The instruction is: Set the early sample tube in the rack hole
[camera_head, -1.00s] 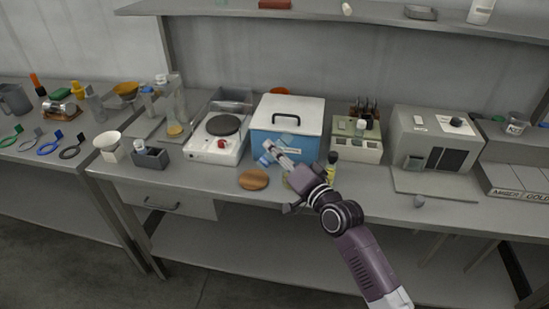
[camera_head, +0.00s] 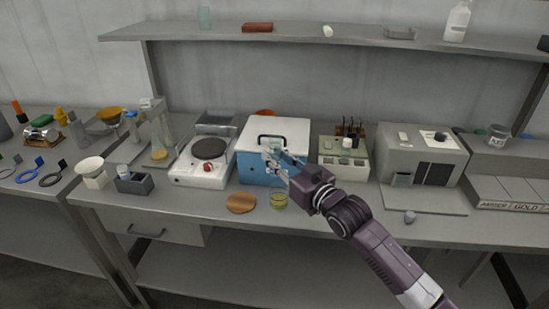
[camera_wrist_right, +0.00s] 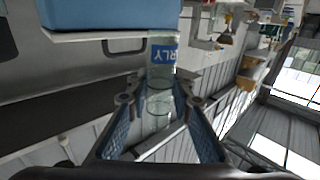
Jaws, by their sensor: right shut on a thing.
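My right gripper (camera_head: 268,152) is in front of the blue box with the white lid. It is shut on a clear tube, the early sample tube, which shows between the blue-padded fingers in the right wrist view (camera_wrist_right: 159,100). Its blue label, partly cut off, reads "RLY". In the head view the tube is too small to make out clearly. A small dark grey block (camera_head: 134,186), which looks like the rack, stands at the front left of the bench with a pale-topped item in it. Its holes cannot be made out. My left gripper is not in view.
The blue box (camera_head: 252,169) is close behind the gripper. A hotplate (camera_head: 201,173) stands between it and the grey block. A shelf (camera_head: 300,36) runs above.

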